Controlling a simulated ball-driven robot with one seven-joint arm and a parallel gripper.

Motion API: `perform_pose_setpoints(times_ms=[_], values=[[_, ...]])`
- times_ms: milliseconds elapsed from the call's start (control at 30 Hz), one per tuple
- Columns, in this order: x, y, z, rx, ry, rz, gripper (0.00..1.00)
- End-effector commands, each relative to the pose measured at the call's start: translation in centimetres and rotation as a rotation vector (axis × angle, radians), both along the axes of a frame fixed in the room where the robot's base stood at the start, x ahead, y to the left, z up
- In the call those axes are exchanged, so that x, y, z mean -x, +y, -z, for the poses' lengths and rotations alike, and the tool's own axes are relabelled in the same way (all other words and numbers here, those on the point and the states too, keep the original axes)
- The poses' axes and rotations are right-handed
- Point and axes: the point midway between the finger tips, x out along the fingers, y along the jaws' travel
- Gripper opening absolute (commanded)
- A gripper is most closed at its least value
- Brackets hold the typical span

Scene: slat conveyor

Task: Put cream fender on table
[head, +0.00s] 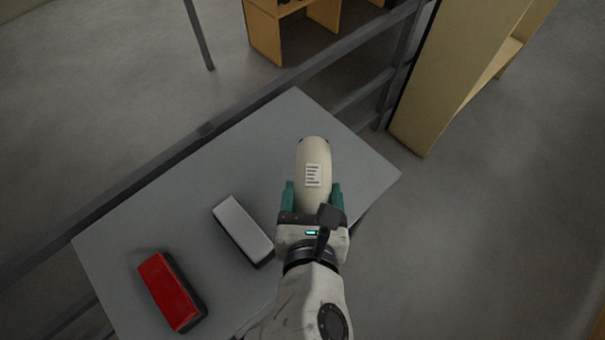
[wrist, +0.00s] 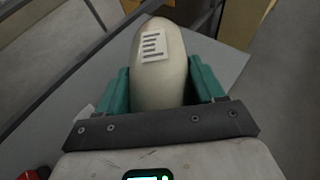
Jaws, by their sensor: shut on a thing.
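The cream fender (head: 313,160) is a rounded, elongated cream piece with a white printed label. My gripper (head: 314,197) has its teal fingers on both sides of the fender and is shut on it. In the wrist view the fender (wrist: 160,75) sticks out forward between the fingers of my gripper (wrist: 163,88). The grey table (head: 165,210) lies under the fender in the head view. I cannot tell whether the fender touches the tabletop or is held above it. The fender's near end is hidden by my gripper.
A white-topped block (head: 241,228) lies on the table just left of my gripper. A red-topped block (head: 170,291) lies further left. A dark metal rail (head: 205,130) runs along the table's far edge. A tan shelf unit (head: 455,75) stands behind at the right. The table's far middle is clear.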

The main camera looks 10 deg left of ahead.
Motion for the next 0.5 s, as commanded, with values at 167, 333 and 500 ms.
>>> perform_pose_setpoints(times_ms=[167,333,500], values=[[-4.1,0.7,1.7,0.001,-0.002,0.004,0.25],[-7.0,1.2,4.6,0.003,0.0,0.002,0.25],[-8.9,1.6,6.8,0.001,-0.001,0.001,0.25]])
